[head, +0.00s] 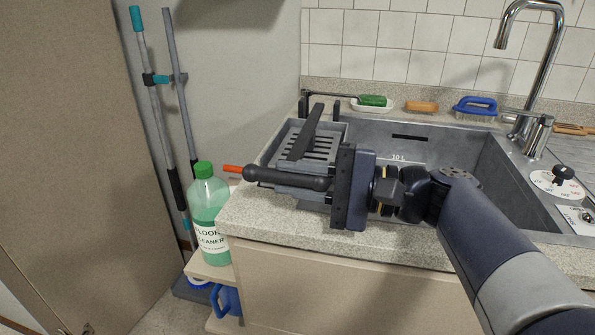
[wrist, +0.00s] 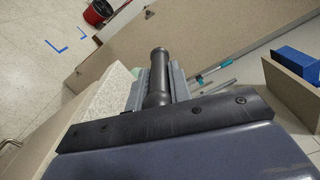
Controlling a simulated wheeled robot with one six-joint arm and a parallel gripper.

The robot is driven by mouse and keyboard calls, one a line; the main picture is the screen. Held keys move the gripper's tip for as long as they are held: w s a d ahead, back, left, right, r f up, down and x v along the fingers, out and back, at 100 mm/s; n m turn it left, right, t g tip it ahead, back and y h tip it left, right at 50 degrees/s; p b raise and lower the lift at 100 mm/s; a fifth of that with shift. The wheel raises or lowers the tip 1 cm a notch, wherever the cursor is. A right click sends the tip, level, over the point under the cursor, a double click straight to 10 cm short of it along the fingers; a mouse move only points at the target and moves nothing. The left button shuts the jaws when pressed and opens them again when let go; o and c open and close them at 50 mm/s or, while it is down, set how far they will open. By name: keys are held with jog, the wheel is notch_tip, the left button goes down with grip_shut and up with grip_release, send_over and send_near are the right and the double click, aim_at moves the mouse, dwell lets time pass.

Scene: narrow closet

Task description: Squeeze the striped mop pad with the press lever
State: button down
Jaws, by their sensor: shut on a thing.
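The press (head: 275,150) is a grey slotted basket at the left end of the sink, with a dark flat bar (head: 305,135) slanting over its slotted plate. The black press lever (head: 285,180) lies nearly level across the basket's front, its rounded end to the left. My gripper (head: 338,186) is shut on the lever, close to the basket's front right corner. In the wrist view the lever (wrist: 158,75) sticks out beyond the dark jaw bar (wrist: 165,123). I cannot make out the striped mop pad in either view; the basket's inside is mostly covered.
A green floor cleaner bottle (head: 208,215) stands left of the counter, near the lever's end, with an orange tip (head: 232,169) behind. The grey sink basin (head: 440,155) is to the right, below the tap (head: 530,80). Sponges and a blue brush (head: 475,106) line the back ledge.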

jog(key=shift+f, duration=0.4)
jog(key=c, duration=1.3)
grip_release()
jog(key=shift+r, duration=0.1)
jog(key=shift+d, duration=0.1)
jog(key=shift+d+r, duration=0.1)
jog(key=shift+d, duration=0.45)
jog(key=d, duration=0.3)
jog(key=s+d+p, duration=0.1)
jog(key=d, duration=0.2)
jog(key=s+d, duration=0.1)
jog(key=d, duration=0.2)
jog(key=shift+d+p, duration=0.2)
jog(key=shift+p, duration=0.15)
